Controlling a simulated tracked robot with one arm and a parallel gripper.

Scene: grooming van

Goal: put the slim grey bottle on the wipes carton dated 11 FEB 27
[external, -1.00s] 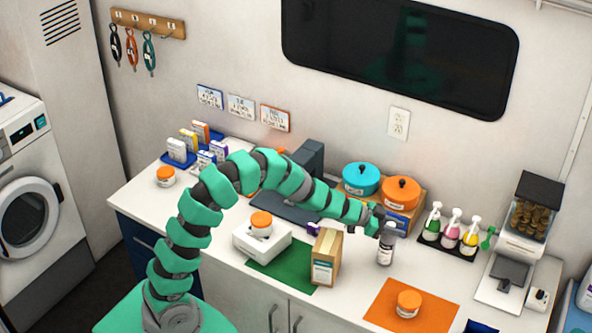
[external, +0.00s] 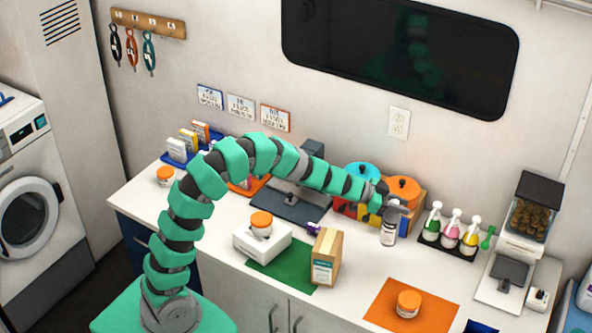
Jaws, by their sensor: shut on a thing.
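The slim grey bottle (external: 389,232) has a pale label and is upright between the fingers of my gripper (external: 393,208). My gripper is shut on its upper part, and the bottle appears to be just above the white counter. Several small cartons (external: 177,150) stand in a blue tray at the back left. The print is too small to read, so I cannot tell which carton is dated 11 FEB 27. My arm hides part of the back of the counter.
A white box (external: 262,243) carries an orange-lidded jar (external: 261,222). Another jar (external: 408,303) sits on an orange mat (external: 385,309). Pump bottles (external: 451,232) stand on a dark tray right of the bottle. Lidded pots (external: 404,188) are behind my gripper. Counter between the mats is clear.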

